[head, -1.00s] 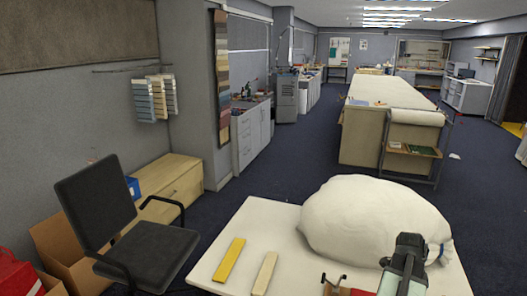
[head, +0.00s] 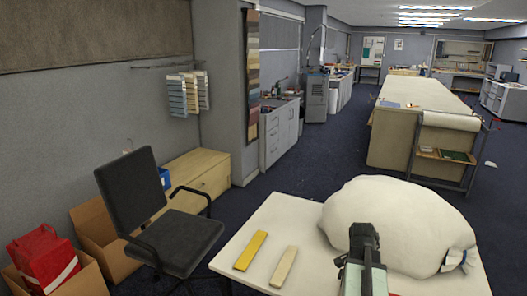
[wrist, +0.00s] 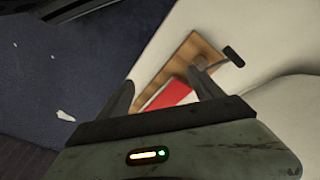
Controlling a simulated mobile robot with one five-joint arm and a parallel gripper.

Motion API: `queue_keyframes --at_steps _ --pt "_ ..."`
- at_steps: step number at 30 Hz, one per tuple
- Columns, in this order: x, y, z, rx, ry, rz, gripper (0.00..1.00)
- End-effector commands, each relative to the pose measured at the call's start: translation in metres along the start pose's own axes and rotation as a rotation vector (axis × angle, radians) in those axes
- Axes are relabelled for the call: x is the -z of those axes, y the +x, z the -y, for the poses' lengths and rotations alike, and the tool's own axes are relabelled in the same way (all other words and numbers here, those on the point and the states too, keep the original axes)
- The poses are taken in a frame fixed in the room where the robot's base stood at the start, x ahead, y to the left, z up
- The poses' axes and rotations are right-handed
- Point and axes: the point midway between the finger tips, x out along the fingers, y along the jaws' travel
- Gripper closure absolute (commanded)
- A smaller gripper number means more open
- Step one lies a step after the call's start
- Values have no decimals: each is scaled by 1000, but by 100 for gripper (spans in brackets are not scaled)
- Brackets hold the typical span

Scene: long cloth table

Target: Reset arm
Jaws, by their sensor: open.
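My gripper (wrist: 162,88) shows in the wrist view with its two dark fingers spread apart and nothing held between them. In the head view my arm stands at the bottom, right of centre, in front of the large white stuffed sack (head: 400,215). In the wrist view a brown wooden piece (wrist: 193,53) and a red flat item (wrist: 172,92) lie beyond and partly behind the fingers, near the edge of the white table. A black knob-like part (wrist: 234,56) is beside the wooden piece. My arm hides part of the table in the head view.
The white table (head: 285,215) carries a yellow strip (head: 250,251) and a cream strip (head: 284,266) left of my arm. A black chair (head: 180,240) stands left of the table. Dark floor (head: 300,165) is open behind it.

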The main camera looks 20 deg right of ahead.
Motion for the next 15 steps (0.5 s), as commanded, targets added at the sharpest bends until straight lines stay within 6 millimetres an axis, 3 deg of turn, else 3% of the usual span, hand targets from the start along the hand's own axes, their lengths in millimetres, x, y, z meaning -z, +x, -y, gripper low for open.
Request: queue_keyframes --at_steps 3,6,9,12,15 --pt "-84 -20 55 42 -343 19 24" --pt "-164 -37 91 78 -661 33 24" --pt "-246 -53 112 115 -977 44 24" --pt "-318 -67 120 147 -1254 51 24" --pt "-370 -76 120 170 -1454 57 24"
